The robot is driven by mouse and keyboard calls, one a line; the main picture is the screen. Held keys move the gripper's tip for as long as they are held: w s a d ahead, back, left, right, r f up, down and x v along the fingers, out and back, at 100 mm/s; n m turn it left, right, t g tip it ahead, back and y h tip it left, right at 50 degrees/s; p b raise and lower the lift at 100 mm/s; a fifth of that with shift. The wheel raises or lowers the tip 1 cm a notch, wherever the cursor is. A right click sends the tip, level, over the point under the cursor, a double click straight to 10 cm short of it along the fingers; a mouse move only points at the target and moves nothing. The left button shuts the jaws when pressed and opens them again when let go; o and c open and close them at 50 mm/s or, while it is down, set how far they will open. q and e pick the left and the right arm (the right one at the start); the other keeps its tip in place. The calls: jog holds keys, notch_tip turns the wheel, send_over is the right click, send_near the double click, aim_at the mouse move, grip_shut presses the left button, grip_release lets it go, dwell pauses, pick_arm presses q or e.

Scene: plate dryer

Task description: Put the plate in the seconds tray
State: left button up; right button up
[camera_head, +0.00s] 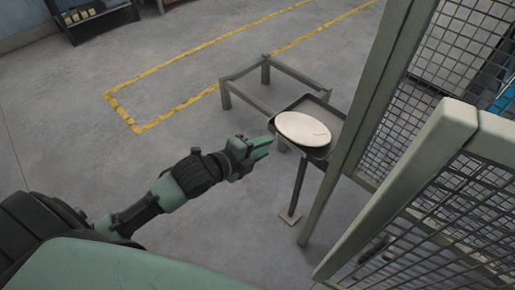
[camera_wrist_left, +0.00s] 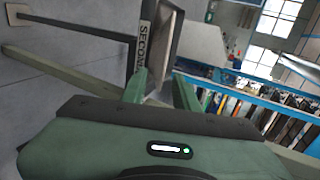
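The pale oval plate (camera_head: 303,128) lies in a shallow dark tray (camera_head: 326,107) on a post beside the fence. The plate has a thin dark line near its right side. The tray's side carries a label (camera_wrist_left: 143,45) reading "SECON…" in the left wrist view, its end hidden by a finger. My left gripper (camera_head: 264,147) is open and empty, just left of the tray's near corner and apart from the plate in the head view. Its two fingers (camera_wrist_left: 160,92) stand apart in the left wrist view. My right gripper is not in view.
A low metal frame (camera_head: 285,75) stands behind the tray. Green posts and mesh fence panels (camera_head: 445,190) close off the right side. The tray's post stands on a floor plate (camera_head: 290,216).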

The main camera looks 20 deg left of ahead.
pick_arm(q)
jog(key=s+a+f+n+g+y, duration=0.15)
jog(key=a+f+n, duration=0.25)
jog(key=f, duration=0.6)
jog(key=s+a+f+n+g+y, duration=0.1)
jog(key=s+a+f+n+y, duration=0.2)
jog(key=f, duration=0.7)
jog(key=s+a+f+n+g, duration=0.25)
jog(key=s+f, duration=0.25)
jog(key=f, duration=0.3)
jog(key=s+a+f+n+g, duration=0.1)
jog(key=s+f+n, duration=0.25)
jog(key=f, duration=0.35)
jog(key=s+d+f+n+g, duration=0.2)
jog(key=s+f, duration=0.3)
jog(key=s, duration=0.4)
jog(key=s+d+f+n+g, duration=0.1)
jog(key=s+d+f+n, duration=0.1)
jog(key=s+f, duration=0.4)
jog(key=s+d+f+n+g, duration=0.2)
jog(key=s+f, duration=0.3)
jog(key=s, duration=0.9)
jog(key=shift+s+d+f+n+g, duration=0.25)
jog(key=shift+d+n+g, duration=0.05)
jog(key=shift+d, duration=0.35)
jog(key=shift+o, duration=1.2)
